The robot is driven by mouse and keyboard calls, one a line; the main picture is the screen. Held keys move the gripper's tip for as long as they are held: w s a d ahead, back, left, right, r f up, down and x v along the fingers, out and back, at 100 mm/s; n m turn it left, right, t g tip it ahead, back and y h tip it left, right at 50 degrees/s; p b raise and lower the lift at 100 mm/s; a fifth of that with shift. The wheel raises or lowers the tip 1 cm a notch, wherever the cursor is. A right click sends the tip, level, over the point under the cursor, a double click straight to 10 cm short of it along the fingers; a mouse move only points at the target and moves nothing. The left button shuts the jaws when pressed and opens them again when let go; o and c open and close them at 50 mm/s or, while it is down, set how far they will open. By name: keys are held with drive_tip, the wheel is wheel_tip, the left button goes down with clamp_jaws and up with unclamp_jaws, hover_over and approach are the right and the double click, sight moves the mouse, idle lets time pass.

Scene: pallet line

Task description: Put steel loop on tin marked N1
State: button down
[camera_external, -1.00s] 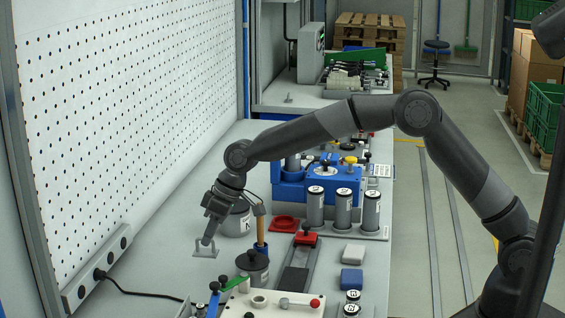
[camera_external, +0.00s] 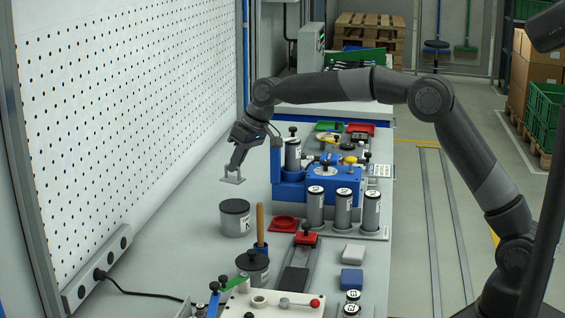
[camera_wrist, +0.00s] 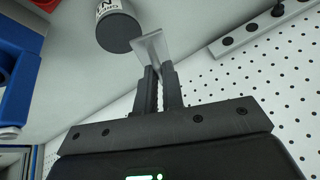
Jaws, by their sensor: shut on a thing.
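My gripper (camera_external: 236,166) is shut on the steel loop (camera_external: 232,180), a flat grey metal piece at its fingertips. It holds the loop above the bench, beyond the tin. In the wrist view the gripper (camera_wrist: 160,70) grips the loop (camera_wrist: 153,44) by one end. A grey tin with a dark flat top (camera_external: 235,208) stands upright on the bench, with nothing on it. In the wrist view the tin (camera_wrist: 119,30) is at the top, close to the loop in the picture; its label shows an N, the rest is unclear.
A second dark tin with a knobbed lid (camera_external: 252,266) and a wooden-handled tool in a blue holder (camera_external: 260,228) stand nearer. A blue fixture (camera_external: 318,186) and several labelled cylinders (camera_external: 343,210) are right. The perforated wall (camera_external: 130,110) bounds the left. Bench left of the tin is clear.

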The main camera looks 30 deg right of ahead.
drive_tip(key=w+d+m, duration=0.1)
drive_tip(key=w+d, duration=0.2)
drive_tip(key=d, duration=0.2)
hover_over(249, 206)
wheel_tip(249, 206, down, 6)
drive_tip(key=shift+s+a+f, duration=0.1)
drive_tip(key=shift+f, duration=1.85)
drive_tip(key=c, duration=1.6)
unclamp_jaws()
drive_tip(key=shift+f, duration=0.1)
drive_tip(key=shift+o, duration=0.2)
